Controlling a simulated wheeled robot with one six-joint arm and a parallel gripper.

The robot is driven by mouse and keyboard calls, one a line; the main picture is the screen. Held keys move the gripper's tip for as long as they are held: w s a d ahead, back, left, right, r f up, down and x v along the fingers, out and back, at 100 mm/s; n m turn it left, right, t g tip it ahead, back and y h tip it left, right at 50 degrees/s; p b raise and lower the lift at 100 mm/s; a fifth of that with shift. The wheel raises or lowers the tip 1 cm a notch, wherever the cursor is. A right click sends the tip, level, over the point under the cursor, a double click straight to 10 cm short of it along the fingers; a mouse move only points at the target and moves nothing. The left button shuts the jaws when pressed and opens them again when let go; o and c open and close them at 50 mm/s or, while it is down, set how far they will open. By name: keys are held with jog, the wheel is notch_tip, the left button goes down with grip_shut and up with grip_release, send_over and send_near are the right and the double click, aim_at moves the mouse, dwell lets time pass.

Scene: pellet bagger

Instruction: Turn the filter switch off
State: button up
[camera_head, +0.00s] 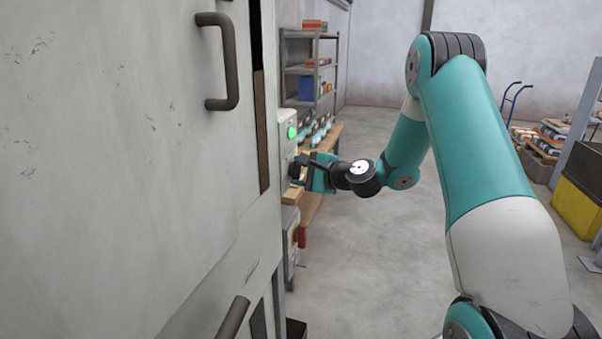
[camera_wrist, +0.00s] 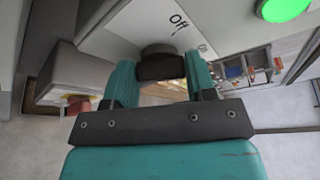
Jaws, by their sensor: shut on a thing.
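The filter switch is a dark knob (camera_wrist: 160,65) on a pale grey panel (camera_wrist: 125,35). In the wrist view it sits between my two teal fingers, and my gripper (camera_head: 303,170) is shut on it. An "Off" label (camera_wrist: 178,20) is printed on the panel, above and to the right of the knob in that view. A second, smaller mark near it is too small to read. In the head view my gripper hides the knob at the side of the control box (camera_head: 287,122). Which way the knob points is hard to tell.
A green lamp (camera_head: 292,132) glows on the control box; it also shows in the wrist view (camera_wrist: 285,6). The large grey machine cabinet (camera_head: 100,170) with a dark handle (camera_head: 232,62) fills the left. A shelf rack (camera_head: 312,70) stands behind. Open floor (camera_head: 365,260) lies to the right.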

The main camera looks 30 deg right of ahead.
jog(key=n+t+b, duration=0.1)
jog(key=n+b, duration=0.2)
jog(key=b, duration=0.5)
jog(key=f+n+t+y+b, duration=0.1)
jog(key=n+b, duration=0.3)
jog(key=b, duration=0.5)
jog(key=n+t+b, duration=0.2)
jog(key=n+b, duration=0.1)
jog(key=b, duration=0.6)
jog(key=shift+f+n, duration=0.2)
jog(key=shift+n, duration=0.2)
jog(key=shift+r+b, duration=0.15)
jog(key=shift+b, duration=0.15)
jog(key=o, duration=0.9)
jog(key=shift+r, duration=0.1)
jog(key=shift+o, duration=0.2)
jog(key=shift+s, duration=0.1)
